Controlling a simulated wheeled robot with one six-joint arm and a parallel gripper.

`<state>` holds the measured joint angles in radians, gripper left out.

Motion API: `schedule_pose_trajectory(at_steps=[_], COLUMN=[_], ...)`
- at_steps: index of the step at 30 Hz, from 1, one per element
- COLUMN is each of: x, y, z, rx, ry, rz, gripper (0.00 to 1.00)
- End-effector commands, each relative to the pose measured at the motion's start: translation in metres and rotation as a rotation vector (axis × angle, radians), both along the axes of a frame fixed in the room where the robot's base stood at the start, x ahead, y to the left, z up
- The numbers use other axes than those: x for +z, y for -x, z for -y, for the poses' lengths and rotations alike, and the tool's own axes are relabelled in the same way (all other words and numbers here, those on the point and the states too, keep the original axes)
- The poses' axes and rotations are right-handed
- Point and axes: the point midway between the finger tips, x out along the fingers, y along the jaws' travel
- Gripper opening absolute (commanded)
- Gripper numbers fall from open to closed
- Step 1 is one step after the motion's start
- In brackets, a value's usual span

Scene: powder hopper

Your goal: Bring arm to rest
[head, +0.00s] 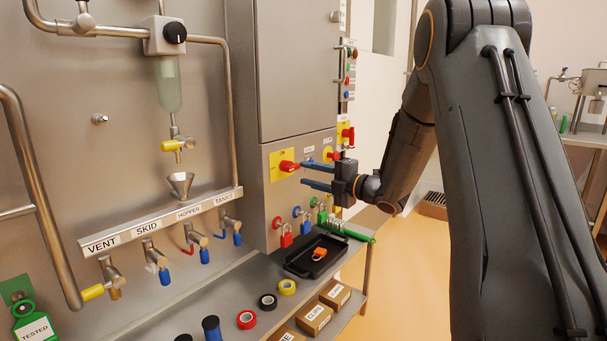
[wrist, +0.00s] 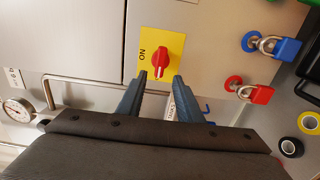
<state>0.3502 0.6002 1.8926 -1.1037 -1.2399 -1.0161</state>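My gripper (head: 318,175) is open, its two blue fingers pointing left at the cabinet face. In the wrist view the fingers of my gripper (wrist: 154,92) point toward a red rotary switch (wrist: 161,61) on a yellow plate marked ON. The switch knob lies just beyond the fingertips, between their lines, and nothing is held. In the head view the same red switch (head: 288,166) sits just left of the fingertips. My arm reaches out from the right. I cannot tell the exact gap to the knob.
Red (head: 285,234), blue and green padlocks hang on the cabinet below the gripper. A black tray (head: 299,267) with a small red-orange item stands on the bench, near tape rolls (head: 268,302) and boxes (head: 314,318). A second yellow-plated switch (head: 347,134) is behind. Open floor (head: 405,285) lies right.

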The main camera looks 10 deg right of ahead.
Motion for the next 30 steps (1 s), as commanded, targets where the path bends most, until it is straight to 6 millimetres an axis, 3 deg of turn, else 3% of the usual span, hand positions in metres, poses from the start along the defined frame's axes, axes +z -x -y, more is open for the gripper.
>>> schedule_pose_trajectory(at_steps=[11,16,19,23,26,30], x=[0.001,0.001,-0.006,-0.022,-0.038,-0.064], y=[-0.001,-0.004,0.006,0.039,0.078,0.153], z=[-0.002,-0.005,-0.003,-0.001,-0.002,-0.012], rx=[-0.026,-0.192,-0.349,-0.557,-0.717,-0.938], ry=[-0.007,-0.063,-0.135,-0.251,-0.350,-0.491], rz=[-0.028,-0.200,-0.360,-0.576,-0.745,-0.988], gripper=[0.33,0.33,0.33,0.33,0.33,0.33])
